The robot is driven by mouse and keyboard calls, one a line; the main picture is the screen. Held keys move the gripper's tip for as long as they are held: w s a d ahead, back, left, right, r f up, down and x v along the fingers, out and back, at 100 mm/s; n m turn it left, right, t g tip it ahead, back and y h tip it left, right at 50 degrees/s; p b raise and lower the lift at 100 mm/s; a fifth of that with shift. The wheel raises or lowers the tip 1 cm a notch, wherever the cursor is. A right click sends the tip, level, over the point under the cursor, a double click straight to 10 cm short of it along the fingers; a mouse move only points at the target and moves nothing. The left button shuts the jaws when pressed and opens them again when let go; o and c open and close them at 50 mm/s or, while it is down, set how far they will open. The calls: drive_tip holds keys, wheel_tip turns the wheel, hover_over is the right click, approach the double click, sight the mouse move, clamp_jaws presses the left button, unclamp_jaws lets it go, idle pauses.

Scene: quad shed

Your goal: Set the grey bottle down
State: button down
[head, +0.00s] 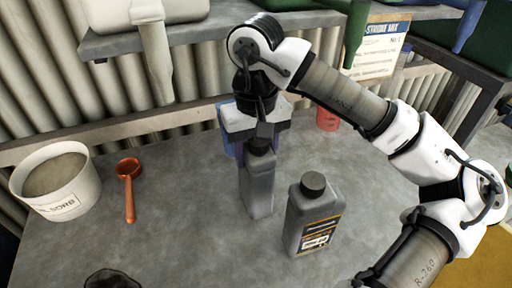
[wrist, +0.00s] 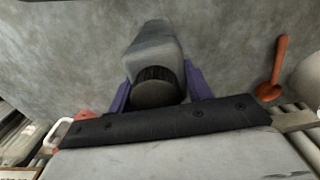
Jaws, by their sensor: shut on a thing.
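The grey bottle (head: 257,187) has a dark cap and stands upright under my gripper (head: 257,143). My gripper points down, shut on the bottle near its cap. In the wrist view, the purple fingers of my gripper (wrist: 158,92) lie on both sides of the black ribbed cap, and the bottle's grey body (wrist: 152,45) shows beyond it. The bottle's base is at or close to the grey bench top (head: 190,215); I cannot tell whether it touches. A second dark grey bottle (head: 313,218) with a black and yellow label stands just right of it.
A white bucket (head: 60,183) and an orange scoop (head: 129,188) are at the left. A red container (head: 327,119) stands behind. A shelf (head: 200,35) with spouted containers overhangs the back. Bench left of the held bottle is clear.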

drive_tip(key=shift+f, duration=0.1)
drive_tip(key=c, duration=0.6)
unclamp_jaws()
